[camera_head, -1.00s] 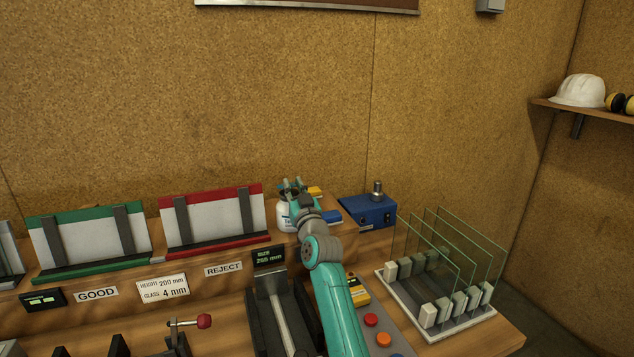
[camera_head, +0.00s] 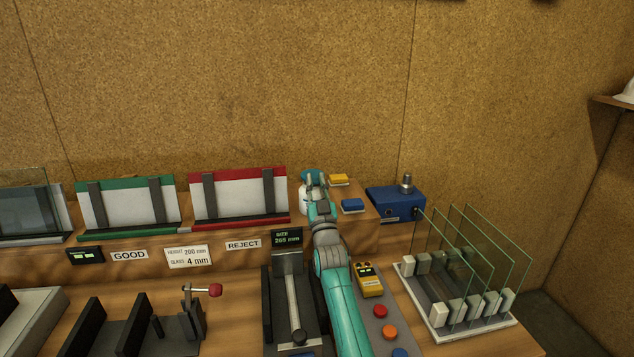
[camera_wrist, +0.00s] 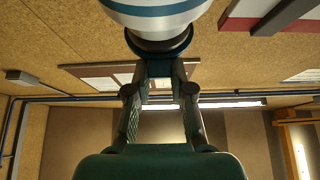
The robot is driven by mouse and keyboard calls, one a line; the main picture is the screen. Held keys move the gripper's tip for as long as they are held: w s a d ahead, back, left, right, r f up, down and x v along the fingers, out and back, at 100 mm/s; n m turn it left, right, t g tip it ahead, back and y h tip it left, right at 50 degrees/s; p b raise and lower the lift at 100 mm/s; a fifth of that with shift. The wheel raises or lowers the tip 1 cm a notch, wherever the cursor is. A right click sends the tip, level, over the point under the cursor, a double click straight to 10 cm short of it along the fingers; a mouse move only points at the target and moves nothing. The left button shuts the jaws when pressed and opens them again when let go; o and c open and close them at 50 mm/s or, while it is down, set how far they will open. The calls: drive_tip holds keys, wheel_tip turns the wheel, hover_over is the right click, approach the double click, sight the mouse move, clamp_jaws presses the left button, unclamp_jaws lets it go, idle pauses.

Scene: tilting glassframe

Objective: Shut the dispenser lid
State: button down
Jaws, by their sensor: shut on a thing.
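The white dispenser (camera_head: 304,200) stands on the raised wooden shelf, right of the red-edged rack and partly behind my gripper. Its teal-blue lid (camera_head: 308,174) shows at the top, by my fingertips. In the wrist view the white body with a blue band (camera_wrist: 158,14) fills the top, with a dark blue rim (camera_wrist: 160,46) below it. My gripper (camera_head: 316,180) is at the dispenser's top. In the wrist view its fingers (camera_wrist: 160,74) close on a small blue-teal piece, which looks like part of the lid. Whether the lid is seated on the mouth is hidden.
A yellow sponge-like block (camera_head: 338,179) and a blue one (camera_head: 353,205) lie right of the dispenser. A blue box with a knob (camera_head: 395,203) is farther right. Glass panes stand in a rack (camera_head: 460,310) at the right front. The red-edged rack (camera_head: 238,197) is close left.

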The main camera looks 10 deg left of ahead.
drive_tip(key=shift+w+f, duration=0.15)
drive_tip(key=shift+f, duration=0.25)
drive_tip(key=c, duration=1)
unclamp_jaws()
drive_tip(key=shift+f, duration=0.25)
drive_tip(key=shift+s+f, duration=0.3)
drive_tip(key=shift+s, duration=0.15)
drive_tip(key=s+d, duration=0.2)
drive_tip(key=s, duration=0.5)
drive_tip(key=s+d, duration=0.3)
drive_tip(key=s, duration=0.4)
drive_tip(key=shift+s+f, duration=0.3)
drive_tip(key=shift+d, duration=0.1)
